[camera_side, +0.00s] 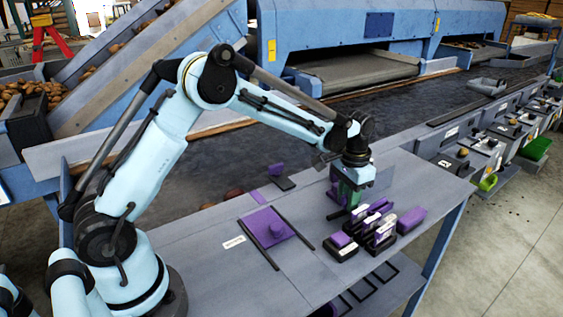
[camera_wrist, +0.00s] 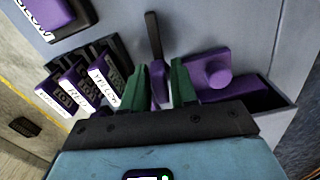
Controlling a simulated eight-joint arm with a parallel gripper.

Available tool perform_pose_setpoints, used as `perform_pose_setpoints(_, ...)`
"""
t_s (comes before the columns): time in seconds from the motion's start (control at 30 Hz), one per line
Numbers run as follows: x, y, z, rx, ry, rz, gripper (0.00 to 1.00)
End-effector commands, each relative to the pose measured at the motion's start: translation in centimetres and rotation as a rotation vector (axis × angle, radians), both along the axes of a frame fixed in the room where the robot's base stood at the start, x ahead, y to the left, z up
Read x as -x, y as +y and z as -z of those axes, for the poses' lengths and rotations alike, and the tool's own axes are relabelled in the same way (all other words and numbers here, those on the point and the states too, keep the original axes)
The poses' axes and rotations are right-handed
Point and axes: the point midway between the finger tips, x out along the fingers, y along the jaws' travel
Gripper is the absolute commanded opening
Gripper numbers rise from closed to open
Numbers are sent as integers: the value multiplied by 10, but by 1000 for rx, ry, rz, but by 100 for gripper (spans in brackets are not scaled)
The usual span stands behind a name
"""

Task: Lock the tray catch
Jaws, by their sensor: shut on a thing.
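My gripper (camera_side: 348,196) points down over the right part of the grey table. In the wrist view its green fingers (camera_wrist: 160,90) are shut on a narrow purple piece (camera_wrist: 158,76). A thin black bar (camera_wrist: 153,34) stands just beyond this piece. Right beside the fingers is a purple panel with a round knob (camera_wrist: 216,76), at a dark open box (camera_wrist: 282,100). In the side view a flat purple tray with a knob (camera_side: 262,220) lies between two black rails. A small purple block on a dark base (camera_side: 278,170) sits behind it. I cannot tell which purple part is the catch.
Labelled purple pieces in black holders (camera_wrist: 100,80) stand close to the gripper's left in the wrist view. A loose purple block (camera_side: 411,220) lies near the table's right side. A dark conveyor belt (camera_side: 430,98) runs behind the table. The table's front left is mostly clear.

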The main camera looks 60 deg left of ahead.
Motion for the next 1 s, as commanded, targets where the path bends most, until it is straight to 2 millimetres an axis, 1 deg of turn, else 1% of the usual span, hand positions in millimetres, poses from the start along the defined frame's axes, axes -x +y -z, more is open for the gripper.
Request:
perform_pose_setpoints(0.1,0,0,0,0,0,153,8)
perform_pose_setpoints(0.4,0,0,-1,0,0,537,8)
perform_pose_setpoints(0.53,0,0,-1,0,0,676,8)
perform_pose_setpoints(0.6,0,0,-1,0,0,722,8)
perform_pose_setpoints(0.7,0,0,-1,0,0,747,8)
perform_pose_setpoints(1.0,0,0,-1,0,0,745,8)
